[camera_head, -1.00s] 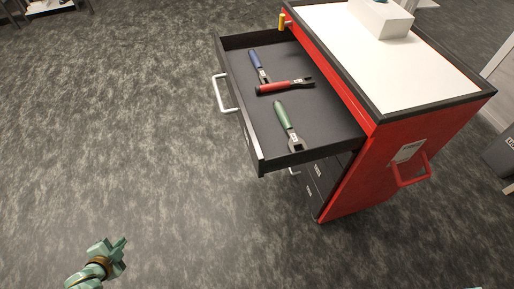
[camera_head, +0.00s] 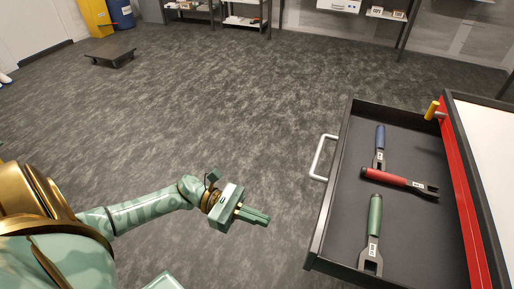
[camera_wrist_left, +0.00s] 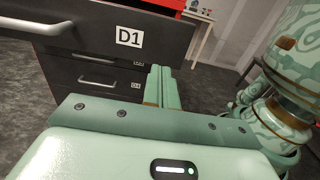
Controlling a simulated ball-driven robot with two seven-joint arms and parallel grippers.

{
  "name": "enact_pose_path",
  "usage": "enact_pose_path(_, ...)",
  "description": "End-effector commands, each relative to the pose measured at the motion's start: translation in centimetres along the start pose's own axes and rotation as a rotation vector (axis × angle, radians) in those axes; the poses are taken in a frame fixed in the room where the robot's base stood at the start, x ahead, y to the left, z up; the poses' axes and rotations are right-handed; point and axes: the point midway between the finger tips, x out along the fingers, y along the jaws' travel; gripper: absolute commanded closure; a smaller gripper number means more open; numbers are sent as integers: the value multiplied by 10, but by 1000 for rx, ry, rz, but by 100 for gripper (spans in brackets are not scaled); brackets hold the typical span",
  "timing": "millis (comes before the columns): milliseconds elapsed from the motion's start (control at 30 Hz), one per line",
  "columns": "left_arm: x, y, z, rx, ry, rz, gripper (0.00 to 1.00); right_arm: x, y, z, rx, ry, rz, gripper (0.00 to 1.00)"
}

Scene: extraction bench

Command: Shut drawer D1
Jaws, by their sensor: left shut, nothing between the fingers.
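Drawer D1 (camera_head: 327,225) is pulled out of the red cabinet (camera_head: 467,190) and stands open at the right of the head view. Its white bar handle (camera_head: 322,157) faces left. Three tools lie inside: a blue-handled one (camera_head: 380,143), a red-handled one (camera_head: 398,181) and a green-handled one (camera_head: 373,235). My left gripper (camera_head: 254,215) is shut and empty, left of the drawer front and apart from it. In the left wrist view, its closed fingers (camera_wrist_left: 161,86) point toward the drawer front with the D1 label (camera_wrist_left: 129,37). My right gripper is not in view.
Open carpet lies left of the drawer. A low dark platform (camera_head: 109,52), a yellow bin (camera_head: 95,18) and a blue barrel (camera_head: 121,13) stand far left. Shelves (camera_head: 240,14) line the back. Another drawer (camera_wrist_left: 95,75) sits below D1 in the wrist view.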

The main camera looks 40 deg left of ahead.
Motion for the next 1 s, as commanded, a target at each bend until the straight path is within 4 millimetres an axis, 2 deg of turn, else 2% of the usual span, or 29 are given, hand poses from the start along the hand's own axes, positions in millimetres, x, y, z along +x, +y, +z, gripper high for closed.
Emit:
enact_pose_path(100,27,0,2,2,-5,0,100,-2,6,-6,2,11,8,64)
enact_pose_path(300,68,0,2,-1,-4,0,100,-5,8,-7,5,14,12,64)
enact_pose_path(500,93,0,0,-2,-2,1,100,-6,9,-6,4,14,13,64)
enact_pose_path(667,100,0,0,-3,0,1,100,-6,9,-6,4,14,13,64)
enact_pose_path(1000,100,0,0,-3,0,1,100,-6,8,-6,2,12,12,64)
